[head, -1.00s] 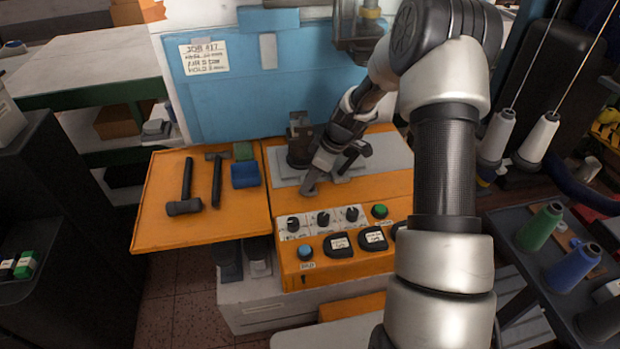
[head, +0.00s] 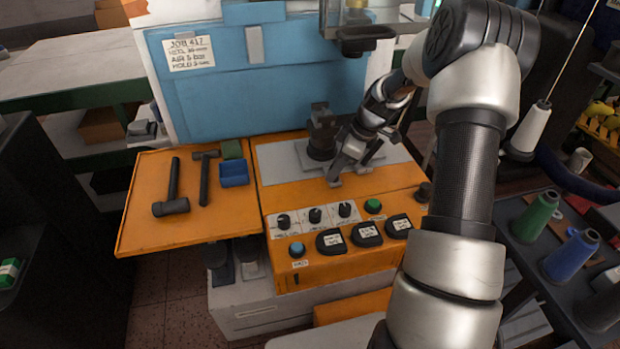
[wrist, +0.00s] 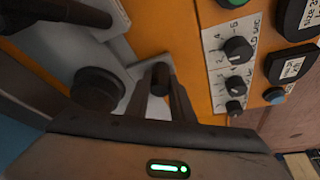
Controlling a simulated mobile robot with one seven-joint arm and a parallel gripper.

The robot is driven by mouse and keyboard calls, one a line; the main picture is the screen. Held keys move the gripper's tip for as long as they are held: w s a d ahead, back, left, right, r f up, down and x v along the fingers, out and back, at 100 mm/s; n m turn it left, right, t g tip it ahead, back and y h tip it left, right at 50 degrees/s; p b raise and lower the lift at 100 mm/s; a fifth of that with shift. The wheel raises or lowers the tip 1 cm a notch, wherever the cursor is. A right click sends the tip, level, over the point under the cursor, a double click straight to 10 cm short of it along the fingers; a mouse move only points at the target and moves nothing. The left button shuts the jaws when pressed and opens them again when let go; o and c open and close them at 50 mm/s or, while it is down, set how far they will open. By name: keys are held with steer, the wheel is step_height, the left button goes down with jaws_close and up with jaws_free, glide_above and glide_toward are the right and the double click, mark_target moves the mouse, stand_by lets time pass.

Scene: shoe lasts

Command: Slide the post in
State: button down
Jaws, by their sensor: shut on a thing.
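The dark upright post (head: 321,135) stands on the grey plate of the orange machine in the head view. Its round dark end (wrist: 97,88) shows at the left in the wrist view. My gripper (head: 335,178) is in front of the post, low over the plate's front edge. In the wrist view its two fingers (wrist: 157,102) are shut on a small dark knob (wrist: 160,77) beside the post. The fingers hide part of the knob. Whether they touch the post itself I cannot tell.
In front lie a control panel with dials (head: 315,215), a green button (head: 373,206) and dark pads (head: 366,234). An orange side shelf (head: 137,222) at left holds hammers (head: 172,190) and a blue tray (head: 234,174). A dark overhead fitting (head: 365,37) hangs above the plate.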

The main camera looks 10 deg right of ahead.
steer(key=d+b, duration=0.1)
steer(key=d, duration=0.7)
steer(key=shift+d, duration=0.4)
steer(key=c, duration=1.5)
jaws_free()
steer(key=shift+d, duration=0.15)
steer(key=shift+c, duration=0.2)
steer(key=shift+r, duration=0.1)
steer(key=v, duration=1.7)
steer(key=shift+p, duration=0.4)
steer(key=shift+r, duration=0.1)
steer(key=shift+s, duration=0.1)
